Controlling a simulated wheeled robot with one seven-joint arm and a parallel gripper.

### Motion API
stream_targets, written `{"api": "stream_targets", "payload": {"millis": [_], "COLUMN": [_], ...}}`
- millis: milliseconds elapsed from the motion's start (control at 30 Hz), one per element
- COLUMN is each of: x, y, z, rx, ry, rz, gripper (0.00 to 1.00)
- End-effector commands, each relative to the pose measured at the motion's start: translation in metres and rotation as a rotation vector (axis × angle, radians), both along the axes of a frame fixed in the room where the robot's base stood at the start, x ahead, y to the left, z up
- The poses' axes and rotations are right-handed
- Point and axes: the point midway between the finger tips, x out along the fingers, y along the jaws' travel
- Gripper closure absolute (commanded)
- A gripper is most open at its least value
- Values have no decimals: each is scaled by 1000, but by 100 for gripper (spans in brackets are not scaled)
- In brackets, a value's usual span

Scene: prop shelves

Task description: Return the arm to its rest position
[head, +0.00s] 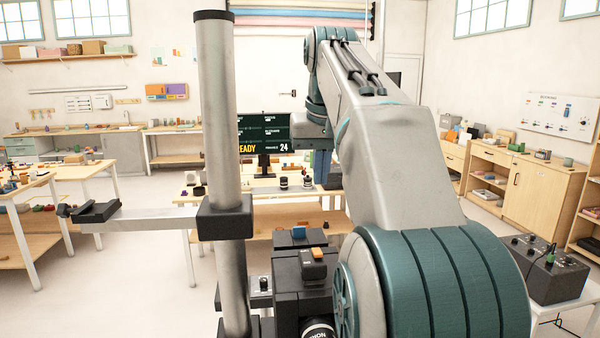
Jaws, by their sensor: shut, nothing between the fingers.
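My arm rises from the large teal joint at the lower right, up a grey link, and bends over at the top. Its far end hangs down near the middle of the view. My gripper (322,182) shows there as a small blue shape pointing down, shut and empty. It appears in front of or above the middle table (262,188); the exact gap cannot be told. Part of the wrist is hidden behind the grey link.
A dark screen (262,128) reading "READY" and "24" stands behind my column. Tables with small items (28,182) are at left. Wooden cabinets (540,185) line the right wall. A black control box (545,268) sits on a white stand at lower right. Open floor (135,270) shows at left.

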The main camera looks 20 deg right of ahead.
Motion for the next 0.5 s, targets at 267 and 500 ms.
{"api": "stream_targets", "payload": {"millis": [267,500], "x": [-3,-23], "y": [5,36], "z": [-8,-60], "rx": [1,8], "ry": [0,-9], "rz": [9,67], "gripper": [100,100]}}
